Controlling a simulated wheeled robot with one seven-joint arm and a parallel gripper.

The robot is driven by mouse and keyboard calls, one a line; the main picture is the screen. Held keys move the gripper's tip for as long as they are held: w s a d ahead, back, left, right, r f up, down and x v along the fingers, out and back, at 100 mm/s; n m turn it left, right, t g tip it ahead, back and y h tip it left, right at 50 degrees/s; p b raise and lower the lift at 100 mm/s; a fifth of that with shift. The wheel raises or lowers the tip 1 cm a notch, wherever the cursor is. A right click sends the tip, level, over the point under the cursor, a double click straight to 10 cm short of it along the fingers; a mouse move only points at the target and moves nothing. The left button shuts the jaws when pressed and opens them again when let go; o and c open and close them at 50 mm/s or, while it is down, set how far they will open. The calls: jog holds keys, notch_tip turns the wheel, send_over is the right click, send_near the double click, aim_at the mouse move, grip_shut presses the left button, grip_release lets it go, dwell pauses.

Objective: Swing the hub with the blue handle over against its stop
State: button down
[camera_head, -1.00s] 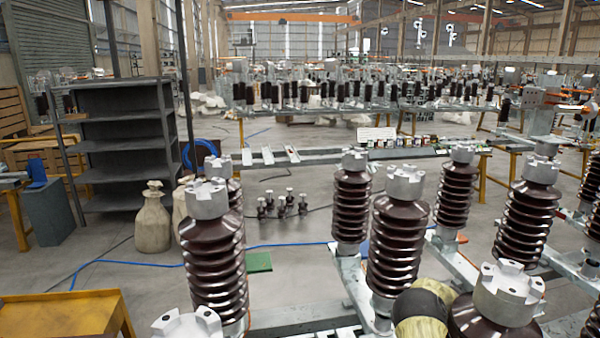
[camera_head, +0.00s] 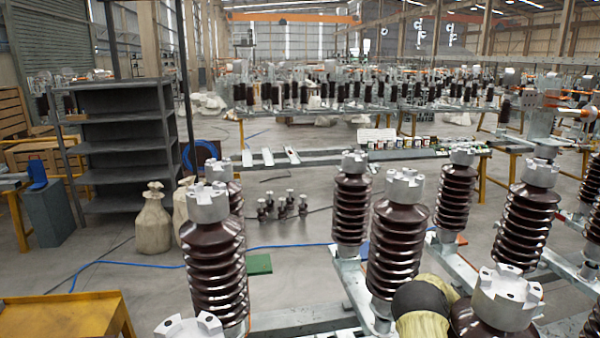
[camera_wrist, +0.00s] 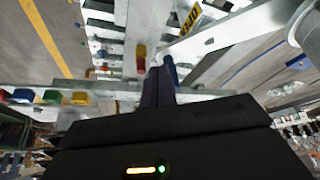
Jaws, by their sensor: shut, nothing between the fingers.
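My gripper (camera_wrist: 157,78) shows in the wrist view, its dark fingers together and empty beyond the black gripper body. A short blue piece (camera_wrist: 171,70), which looks like the blue handle, stands at the right fingertip. I cannot tell whether they touch. A pale grey bar (camera_wrist: 225,35) runs from near the blue piece up to the right, toward a rounded metal part (camera_wrist: 312,30) at the edge. The hub and its stop cannot be made out clearly. In the head view I cannot pick out my gripper or the blue handle.
A red and yellow piece (camera_wrist: 140,57) stands just left of the fingertips. In the head view, ribbed brown insulators with metal caps (camera_head: 405,186) crowd the front and right. A shelf (camera_head: 125,145) and a yellow table (camera_head: 65,312) stand left.

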notch_tip(320, 180, up, 7)
jog(key=p, duration=0.2)
jog(key=shift+p, duration=0.3)
jog(key=shift+f, duration=0.15)
jog(key=s+a+r+n+y+p, duration=0.1)
jog(key=s+a+r+y, duration=0.1)
jog(key=s+a+r, duration=0.55)
jog(key=s+a+r+n+y+p, duration=0.15)
jog(key=s+a+r, duration=0.35)
jog(key=a+r, duration=0.6)
jog(key=s+a+r+n+p, duration=0.1)
jog(key=s+a+n, duration=0.2)
jog(key=s+a, duration=0.3)
jog(key=s+a+r+n, duration=0.2)
jog(key=s+a+n, duration=0.2)
jog(key=s, duration=1)
jog(key=a, duration=0.3)
jog(key=shift+s+a+g+p, duration=0.15)
jog(key=shift+s+g+p, duration=0.1)
jog(key=shift+g+p, duration=0.15)
